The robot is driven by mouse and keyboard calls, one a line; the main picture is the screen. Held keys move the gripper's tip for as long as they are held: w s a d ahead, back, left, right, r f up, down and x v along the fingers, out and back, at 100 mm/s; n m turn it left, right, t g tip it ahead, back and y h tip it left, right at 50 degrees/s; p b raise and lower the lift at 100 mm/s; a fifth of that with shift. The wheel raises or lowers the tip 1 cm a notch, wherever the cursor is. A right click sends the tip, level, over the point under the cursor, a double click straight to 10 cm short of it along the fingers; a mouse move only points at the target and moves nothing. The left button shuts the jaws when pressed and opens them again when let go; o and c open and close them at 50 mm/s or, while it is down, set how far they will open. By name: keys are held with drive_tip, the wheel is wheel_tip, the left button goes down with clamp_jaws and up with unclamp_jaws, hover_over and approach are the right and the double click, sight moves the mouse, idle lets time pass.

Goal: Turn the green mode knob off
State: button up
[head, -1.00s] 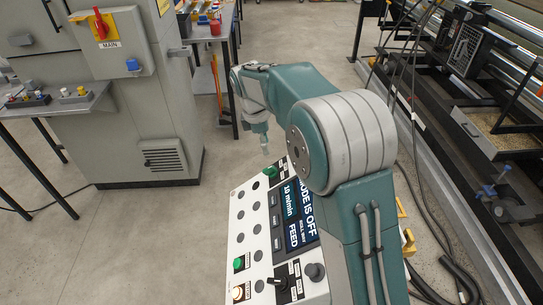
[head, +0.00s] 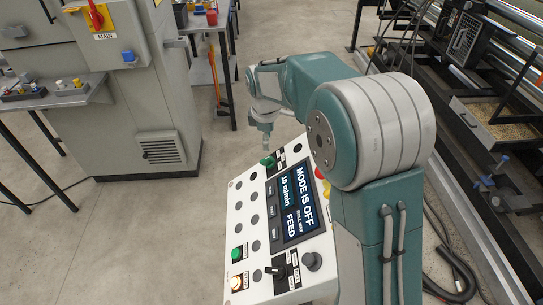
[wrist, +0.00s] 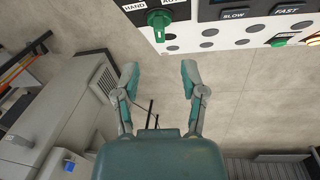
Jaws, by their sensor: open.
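The green mode knob (wrist: 158,19) sits on the white control panel (head: 234,207), near its top edge in the head view (head: 268,161). In the wrist view its labels read HAND and, partly cut off, AUT. The panel's screen (head: 299,202) reads MODE IS OFF, 10 m/min and FEED. My gripper (wrist: 159,78) is open and empty. Its two fingers are spread below the knob in the wrist view and apart from it. In the head view my wrist hangs just above the knob end of the panel, and the fingers are hard to make out.
A green button (head: 237,254), a lit button (head: 236,283) and a black selector (head: 275,271) are lower on the panel. A grey cabinet (head: 150,110) with a red MAIN switch (head: 93,16) stands left. Machinery with rails lies right. Floor between is clear.

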sight(267, 158)
drive_tip(key=f, duration=0.6)
drive_tip(key=w+f, duration=0.1)
drive_tip(key=f, duration=0.2)
